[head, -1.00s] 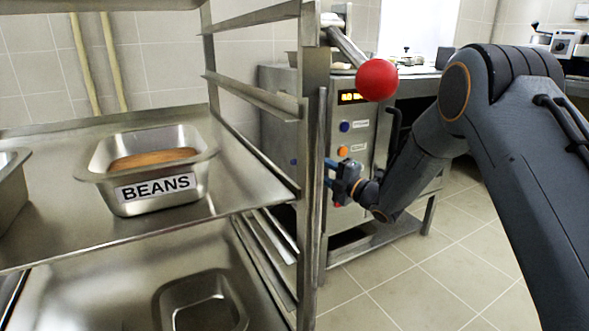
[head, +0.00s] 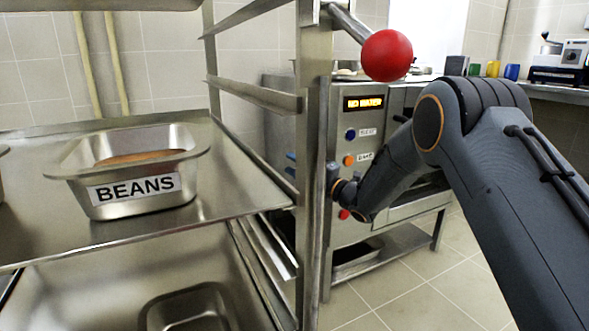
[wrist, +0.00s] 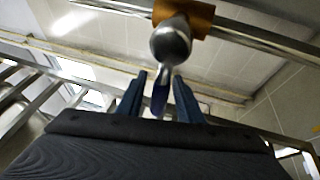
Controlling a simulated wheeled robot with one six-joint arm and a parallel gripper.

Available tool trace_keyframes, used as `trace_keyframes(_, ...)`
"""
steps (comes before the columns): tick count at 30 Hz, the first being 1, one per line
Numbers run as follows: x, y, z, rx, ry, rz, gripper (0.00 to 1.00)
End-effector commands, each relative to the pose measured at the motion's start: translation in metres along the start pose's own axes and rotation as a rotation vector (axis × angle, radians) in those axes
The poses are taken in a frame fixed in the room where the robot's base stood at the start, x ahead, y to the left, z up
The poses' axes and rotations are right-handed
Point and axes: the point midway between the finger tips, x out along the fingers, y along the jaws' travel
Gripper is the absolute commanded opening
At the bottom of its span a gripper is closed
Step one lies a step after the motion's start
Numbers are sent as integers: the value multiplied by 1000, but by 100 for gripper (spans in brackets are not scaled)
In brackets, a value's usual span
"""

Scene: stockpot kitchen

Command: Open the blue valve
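The blue valve shows in the wrist view as a blue lever (wrist: 160,94) hanging from a rounded metal body (wrist: 171,42) on a pipe with an orange-brown fitting. My gripper (wrist: 160,98) has its two blue fingers apart, one on each side of the lever. Small gaps seem to show beside the lever, so it is not clamped. The post hides part of the gripper, and the valve cannot be told apart there.
The steel oven (head: 350,140) has a lit display reading "NO WATER". The rack post (head: 313,150) stands close in front of my gripper. A pan labelled BEANS (head: 130,170) sits on the rack shelf. A red ball (head: 387,55) is at the rack's top. Floor at right is clear.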

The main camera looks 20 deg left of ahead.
Motion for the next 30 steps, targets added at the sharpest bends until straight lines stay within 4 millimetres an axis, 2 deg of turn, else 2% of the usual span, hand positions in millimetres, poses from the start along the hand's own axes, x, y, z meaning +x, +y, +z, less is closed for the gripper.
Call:
trace_keyframes(11,6,1,2,0,-3,0,33)
trace_keyframes(17,6,1,2,0,-4,0,1)
trace_keyframes(26,7,1,0,5,-2,2,0)
trace_keyframes(30,18,2,-13,34,9,13,0)
